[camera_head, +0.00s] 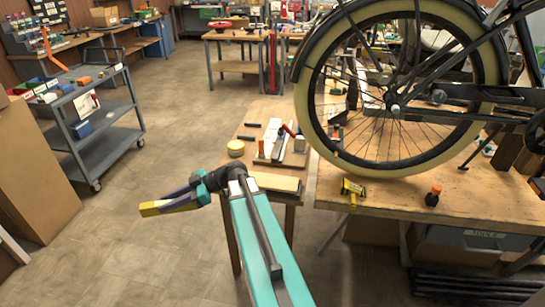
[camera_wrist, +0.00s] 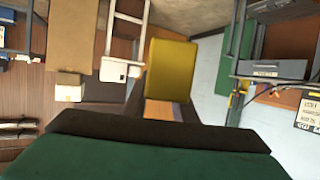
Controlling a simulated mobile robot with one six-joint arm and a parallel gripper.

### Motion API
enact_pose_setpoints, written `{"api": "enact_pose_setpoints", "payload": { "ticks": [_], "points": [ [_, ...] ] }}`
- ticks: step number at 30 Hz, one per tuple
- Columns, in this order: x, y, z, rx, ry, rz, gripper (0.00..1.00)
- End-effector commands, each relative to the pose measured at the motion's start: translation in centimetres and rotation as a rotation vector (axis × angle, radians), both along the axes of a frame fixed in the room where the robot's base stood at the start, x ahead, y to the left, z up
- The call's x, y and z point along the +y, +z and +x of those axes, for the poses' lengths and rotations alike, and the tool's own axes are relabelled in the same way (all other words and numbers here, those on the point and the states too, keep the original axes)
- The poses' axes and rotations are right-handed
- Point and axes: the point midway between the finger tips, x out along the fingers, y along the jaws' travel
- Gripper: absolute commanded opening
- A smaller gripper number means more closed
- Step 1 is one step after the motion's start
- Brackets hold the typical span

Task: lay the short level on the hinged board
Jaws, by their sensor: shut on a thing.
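My gripper (camera_head: 172,203) is at the end of my teal arm, out over the open floor left of the small wooden table. It is shut on a yellow bar (camera_head: 150,209), which looks like the short level. The bar's blunt end sticks out to the left. In the wrist view the yellow level (camera_wrist: 170,68) stands in front of the camera, and its near part is hidden. A pale wooden board (camera_head: 276,183), perhaps the hinged board, lies at the small table's near edge, partly behind my arm. I cannot make out a hinge.
The small table (camera_head: 262,112) also holds a tool with a red handle (camera_head: 289,131) and a round yellow roll (camera_head: 236,148). A workbench (camera_head: 420,190) with a bicycle wheel (camera_head: 400,85) stands right. A grey cart (camera_head: 95,120) stands left. The floor between is clear.

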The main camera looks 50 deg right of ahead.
Motion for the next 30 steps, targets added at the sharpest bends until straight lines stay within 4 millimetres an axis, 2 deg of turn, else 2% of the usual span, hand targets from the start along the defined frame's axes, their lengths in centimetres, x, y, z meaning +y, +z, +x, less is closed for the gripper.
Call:
{"api": "enact_pose_setpoints", "payload": {
  "ticks": [1,7,14,21,30],
  "points": [
    [-2.1,0.3,0.2,-0.002,-0.016,0.0,0.0],
    [-8.9,1.3,-0.4,-0.002,-0.075,0.0,0.0],
    [-16.6,2.4,-2.2,-0.002,-0.157,0.0,0.0],
    [-24.2,3.5,-5.1,-0.001,-0.252,0.0,0.0],
    [-32.3,4.7,-9.7,-0.002,-0.372,-0.001,0.0]
  ]
}}
